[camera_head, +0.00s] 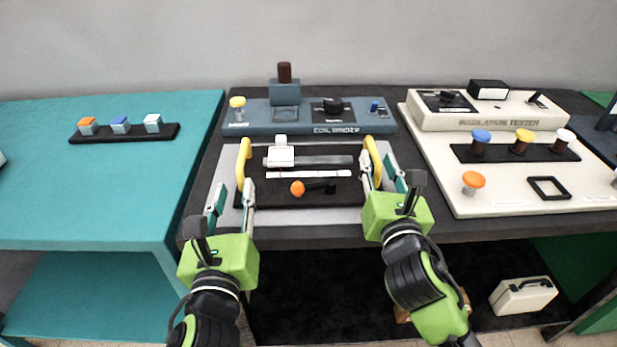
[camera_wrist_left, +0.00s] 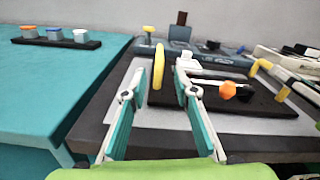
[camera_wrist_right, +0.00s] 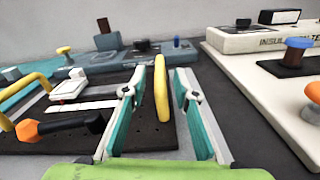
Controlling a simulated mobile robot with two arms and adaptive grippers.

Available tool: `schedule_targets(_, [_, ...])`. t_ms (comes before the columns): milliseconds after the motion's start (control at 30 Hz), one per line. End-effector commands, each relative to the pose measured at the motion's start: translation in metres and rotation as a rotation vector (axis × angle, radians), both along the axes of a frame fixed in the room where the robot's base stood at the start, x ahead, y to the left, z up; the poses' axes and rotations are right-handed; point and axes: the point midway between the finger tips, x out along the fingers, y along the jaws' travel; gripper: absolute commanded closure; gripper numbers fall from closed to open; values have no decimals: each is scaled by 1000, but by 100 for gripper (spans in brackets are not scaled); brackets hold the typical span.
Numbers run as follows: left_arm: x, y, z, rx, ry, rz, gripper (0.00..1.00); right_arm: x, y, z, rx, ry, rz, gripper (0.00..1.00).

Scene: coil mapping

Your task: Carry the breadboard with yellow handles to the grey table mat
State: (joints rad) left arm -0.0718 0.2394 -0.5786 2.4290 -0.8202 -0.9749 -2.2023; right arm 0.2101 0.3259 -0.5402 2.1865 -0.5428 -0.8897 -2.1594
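The black breadboard (camera_head: 340,198) lies flat on the light grey mat (camera_head: 228,165) on the dark table. It carries a white slider block (camera_head: 280,156), a white strip and an orange-tipped black part (camera_head: 298,188). Its left yellow handle (camera_head: 242,163) and right yellow handle (camera_head: 373,160) stand upright. My left gripper (camera_head: 232,192) is open; in the left wrist view the left handle (camera_wrist_left: 158,66) shows between its fingers.
A blue-grey coil winder (camera_head: 300,118) stands behind the breadboard. A cream insulation tester (camera_head: 490,115) and its cream base (camera_head: 480,200) with coloured knobs are to the right. A teal table (camera_head: 110,190) with a black rack (camera_head: 125,134) is at left, mostly clear.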

Motion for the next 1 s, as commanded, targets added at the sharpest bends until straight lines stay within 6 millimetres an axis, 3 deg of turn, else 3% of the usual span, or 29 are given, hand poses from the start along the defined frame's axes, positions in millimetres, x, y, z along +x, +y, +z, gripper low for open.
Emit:
schedule_targets(200, [0, 0, 0, 0, 0, 0, 73, -50, -2, -1, 0, 3, 3, 73])
schedule_targets(400, [1, 0, 0, 0, -1, 0, 73, -81, -4, -1, -1, 2, 3, 73])
schedule_targets(600, [1, 0, 0, 0, -1, 0, 73, -93, -5, -1, 0, 2, 1, 73])
schedule_targets(1000, [1, 0, 0, 0, -1, 0, 73, -93, -5, 0, 0, 1, 1, 73])
